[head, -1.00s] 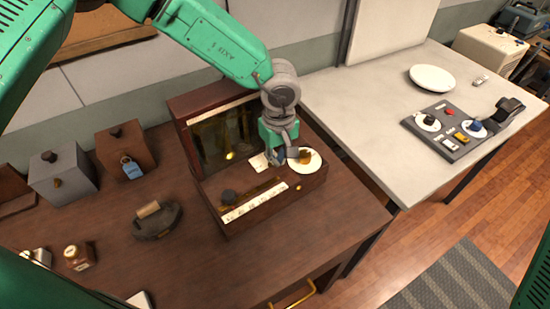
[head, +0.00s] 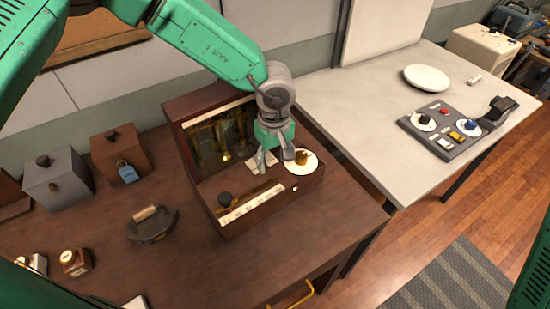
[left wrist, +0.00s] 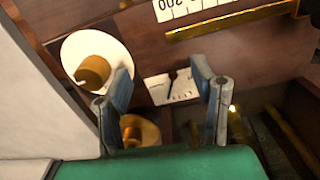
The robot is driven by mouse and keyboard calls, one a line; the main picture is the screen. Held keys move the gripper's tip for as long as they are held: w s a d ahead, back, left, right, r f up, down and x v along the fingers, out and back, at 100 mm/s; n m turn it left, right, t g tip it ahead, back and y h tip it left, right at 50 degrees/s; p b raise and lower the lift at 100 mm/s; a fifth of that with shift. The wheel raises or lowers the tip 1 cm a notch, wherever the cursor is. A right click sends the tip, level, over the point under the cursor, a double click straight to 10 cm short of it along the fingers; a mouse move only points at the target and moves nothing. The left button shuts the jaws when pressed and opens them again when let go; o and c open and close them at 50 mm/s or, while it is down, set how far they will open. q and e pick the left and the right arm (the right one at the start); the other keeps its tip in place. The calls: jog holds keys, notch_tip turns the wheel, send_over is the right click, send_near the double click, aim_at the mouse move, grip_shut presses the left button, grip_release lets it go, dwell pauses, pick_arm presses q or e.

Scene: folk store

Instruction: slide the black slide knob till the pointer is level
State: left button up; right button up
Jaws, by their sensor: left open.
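A dark red wooden instrument box (head: 228,232) stands open on the brown desk. The black slide knob (head: 225,199) sits near the left end of its front slot, beside a white scale strip (head: 252,203). A small white plate (head: 262,164) carries a dark pointer (left wrist: 173,78), clear in the left wrist view; I cannot tell whether it is level. A white dial with a brass knob (head: 301,158) is at the box's right end. My left gripper (head: 280,160) is open and empty above the plate, left of the dial and apart from the black knob. The right gripper is out of view.
A padlocked brown box (head: 119,154), a grey box (head: 57,179) and a dark iron (head: 153,225) are to the left. A grey table (head: 370,100) adjoins at right. The desk front is mostly clear.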

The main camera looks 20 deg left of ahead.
pick_arm(q)
notch_tip(320, 180, up, 7)
dwell(0.8)
jog(key=shift+s+f, duration=0.1)
dwell(0.4)
